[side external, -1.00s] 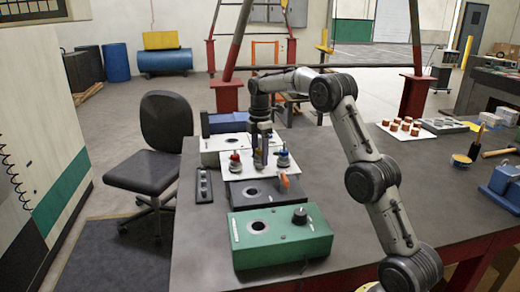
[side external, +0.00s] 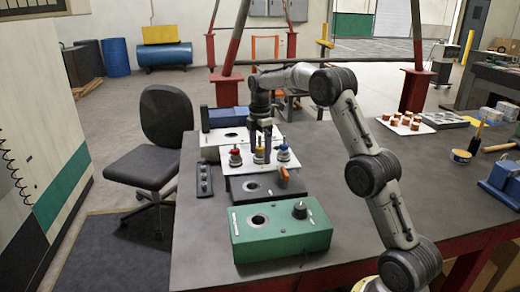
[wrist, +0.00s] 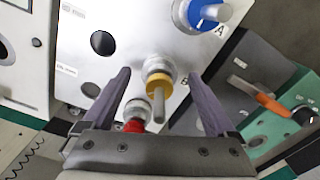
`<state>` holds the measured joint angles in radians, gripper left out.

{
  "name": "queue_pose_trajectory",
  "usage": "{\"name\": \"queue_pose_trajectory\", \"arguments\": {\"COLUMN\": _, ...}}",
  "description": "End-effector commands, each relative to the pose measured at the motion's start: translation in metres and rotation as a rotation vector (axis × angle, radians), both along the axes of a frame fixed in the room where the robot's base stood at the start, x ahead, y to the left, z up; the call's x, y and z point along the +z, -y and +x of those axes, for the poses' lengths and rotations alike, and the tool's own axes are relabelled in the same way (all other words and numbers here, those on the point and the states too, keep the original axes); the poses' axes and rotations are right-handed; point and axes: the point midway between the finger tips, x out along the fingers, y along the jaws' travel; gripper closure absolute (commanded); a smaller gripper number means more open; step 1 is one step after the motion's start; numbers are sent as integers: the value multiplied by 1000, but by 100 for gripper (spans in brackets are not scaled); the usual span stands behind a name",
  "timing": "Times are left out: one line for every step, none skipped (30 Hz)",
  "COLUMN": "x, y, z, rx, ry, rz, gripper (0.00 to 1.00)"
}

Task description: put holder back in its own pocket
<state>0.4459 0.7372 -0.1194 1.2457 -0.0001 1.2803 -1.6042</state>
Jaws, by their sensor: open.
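Three holders stand on a white plate (side external: 237,170): a red one (side external: 235,152), a yellow one (side external: 259,154) and a blue one (side external: 283,153). In the wrist view the blue holder (wrist: 203,12) is beside a letter A, and the yellow holder (wrist: 158,82) is near a B. The red holder (wrist: 135,122) is partly hidden by my gripper. My gripper (side external: 263,147) is open and points down over the yellow holder. In the wrist view its fingers (wrist: 160,74) lie on either side of the yellow holder, apparently without touching it. A round dark pocket (wrist: 103,43) in the plate is empty.
A dark grey box (side external: 240,188) with a hole and an orange handle (side external: 284,174) stands in front of the plate. A green box (side external: 280,241) with a hole and a black knob is nearer. A white box (side external: 215,140) stands behind.

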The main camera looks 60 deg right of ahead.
Motion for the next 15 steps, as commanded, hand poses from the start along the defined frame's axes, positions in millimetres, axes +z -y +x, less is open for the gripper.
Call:
{"name": "queue_pose_trajectory", "arguments": {"x": 0, "y": 0, "z": 0, "rx": 0, "ry": -1, "rz": 0, "gripper": 8}}
{"name": "queue_pose_trajectory", "arguments": {"x": 2, "y": 0, "z": 0, "rx": 0, "ry": 0, "rz": 0, "gripper": 8}}
{"name": "queue_pose_trajectory", "arguments": {"x": 4, "y": 0, "z": 0, "rx": 0, "ry": 1, "rz": 0, "gripper": 8}}
{"name": "queue_pose_trajectory", "arguments": {"x": 7, "y": 0, "z": 1, "rx": 0, "ry": 2, "rz": -1, "gripper": 8}}
{"name": "queue_pose_trajectory", "arguments": {"x": 10, "y": 0, "z": 1, "rx": 0, "ry": 3, "rz": -1, "gripper": 8}}
{"name": "queue_pose_trajectory", "arguments": {"x": 15, "y": 0, "z": 1, "rx": 0, "ry": 4, "rz": -2, "gripper": 8}}
{"name": "queue_pose_trajectory", "arguments": {"x": 20, "y": 0, "z": 1, "rx": 0, "ry": 4, "rz": -2, "gripper": 8}}
{"name": "queue_pose_trajectory", "arguments": {"x": 26, "y": 1, "z": 1, "rx": 0, "ry": 5, "rz": -2, "gripper": 8}}
{"name": "queue_pose_trajectory", "arguments": {"x": 33, "y": 0, "z": 1, "rx": 0, "ry": 5, "rz": -2, "gripper": 8}}
{"name": "queue_pose_trajectory", "arguments": {"x": 40, "y": 1, "z": 2, "rx": 0, "ry": 6, "rz": -3, "gripper": 8}}
{"name": "queue_pose_trajectory", "arguments": {"x": 47, "y": 1, "z": 2, "rx": 0, "ry": 7, "rz": -3, "gripper": 8}}
{"name": "queue_pose_trajectory", "arguments": {"x": 56, "y": 1, "z": 1, "rx": 0, "ry": 7, "rz": -3, "gripper": 8}}
{"name": "queue_pose_trajectory", "arguments": {"x": 63, "y": 1, "z": 1, "rx": 0, "ry": 7, "rz": -3, "gripper": 8}}
{"name": "queue_pose_trajectory", "arguments": {"x": 69, "y": 1, "z": 2, "rx": 0, "ry": 8, "rz": -4, "gripper": 8}}
{"name": "queue_pose_trajectory", "arguments": {"x": 78, "y": 1, "z": 2, "rx": 0, "ry": 8, "rz": -4, "gripper": 8}}
